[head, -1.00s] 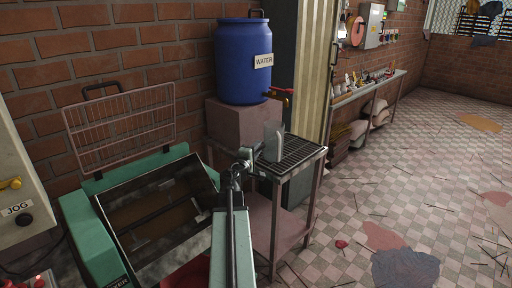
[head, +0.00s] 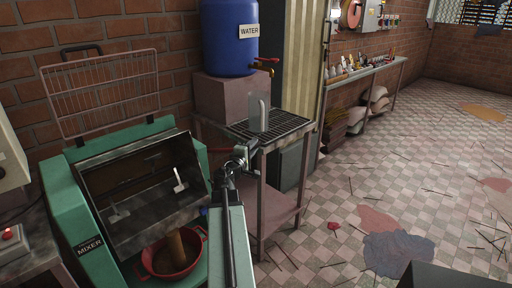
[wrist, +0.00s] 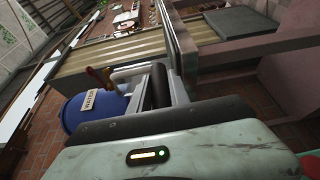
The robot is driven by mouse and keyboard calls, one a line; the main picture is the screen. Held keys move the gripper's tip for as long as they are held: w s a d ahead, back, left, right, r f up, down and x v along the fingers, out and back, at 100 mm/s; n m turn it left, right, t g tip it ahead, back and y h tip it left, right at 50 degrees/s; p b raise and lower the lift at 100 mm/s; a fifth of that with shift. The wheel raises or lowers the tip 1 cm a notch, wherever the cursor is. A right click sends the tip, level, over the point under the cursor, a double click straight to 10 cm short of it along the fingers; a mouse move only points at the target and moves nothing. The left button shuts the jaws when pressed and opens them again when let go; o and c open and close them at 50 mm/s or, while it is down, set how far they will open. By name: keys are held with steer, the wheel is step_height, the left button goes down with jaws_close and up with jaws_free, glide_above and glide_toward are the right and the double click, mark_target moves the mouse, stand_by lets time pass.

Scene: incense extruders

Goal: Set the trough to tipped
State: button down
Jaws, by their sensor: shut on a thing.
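The mixer's trough (head: 150,185) is a dark metal box in a green housing in the head view. It is tilted forward, its open mouth facing me, with pale paddles (head: 180,180) inside. A brown mass (head: 177,245) hangs from its front lip into a red basin (head: 172,268) below. My gripper (head: 242,154) is at the right side of the mixer, by a short red bar (head: 225,150). In the wrist view, my gripper (wrist: 160,85) is shut on a dark round handle (wrist: 158,88). How this handle joins the trough is hidden.
A rack table with a grate (head: 285,124) stands just right of my gripper. A blue water barrel (head: 229,40) with a tap sits on a block behind it. A wire guard (head: 100,95) stands raised behind the trough. The checkered floor at right is mostly open.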

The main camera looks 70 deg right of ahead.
steer(key=shift+w, duration=0.2)
steer(key=c, duration=1.2)
jaws_free()
steer(key=shift+c, duration=0.2)
